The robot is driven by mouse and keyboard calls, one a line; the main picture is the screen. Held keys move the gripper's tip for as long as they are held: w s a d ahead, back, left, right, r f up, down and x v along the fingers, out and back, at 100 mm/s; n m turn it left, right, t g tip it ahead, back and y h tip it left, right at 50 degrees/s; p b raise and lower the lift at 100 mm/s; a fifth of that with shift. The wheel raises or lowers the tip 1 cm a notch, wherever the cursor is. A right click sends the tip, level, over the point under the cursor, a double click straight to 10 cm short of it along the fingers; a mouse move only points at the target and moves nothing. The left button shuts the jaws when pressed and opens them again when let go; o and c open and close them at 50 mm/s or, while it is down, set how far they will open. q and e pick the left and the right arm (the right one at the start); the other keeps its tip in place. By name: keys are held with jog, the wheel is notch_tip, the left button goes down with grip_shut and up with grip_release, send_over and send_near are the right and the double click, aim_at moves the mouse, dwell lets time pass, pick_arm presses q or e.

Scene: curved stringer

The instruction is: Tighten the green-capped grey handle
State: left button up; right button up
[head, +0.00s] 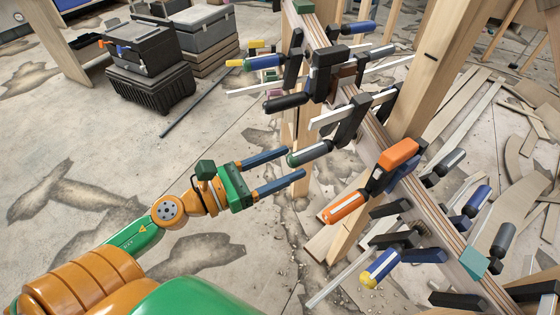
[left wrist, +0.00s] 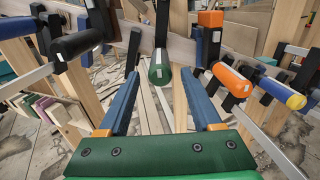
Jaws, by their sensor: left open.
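The green-capped grey handle (head: 312,152) belongs to a dark clamp on the curved wooden stringer. Its green cap end points toward my left gripper (head: 294,163). The gripper is open, with its two blue fingers reaching toward the handle and their tips near the cap. In the left wrist view the green cap (left wrist: 158,74) faces the camera, between and just beyond the open fingertips (left wrist: 160,76). I see no contact between fingers and handle. Much of the grey shaft is hidden behind the cap there. My right gripper is not in view.
Several other clamps line the stringer (head: 440,222), including an orange handle (head: 345,207) close below my gripper and a black one (head: 287,102) above. Wooden posts (head: 425,65) support it. Toolboxes (head: 150,60) stand at the back left. The floor left of the stringer is open.

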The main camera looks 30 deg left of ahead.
pick_arm(q)
jog(key=b+v, duration=0.4)
jog(key=v, duration=0.5)
jog(key=shift+s+a, duration=0.15)
jog(key=shift+s, duration=0.05)
jog(key=shift+a, duration=0.1)
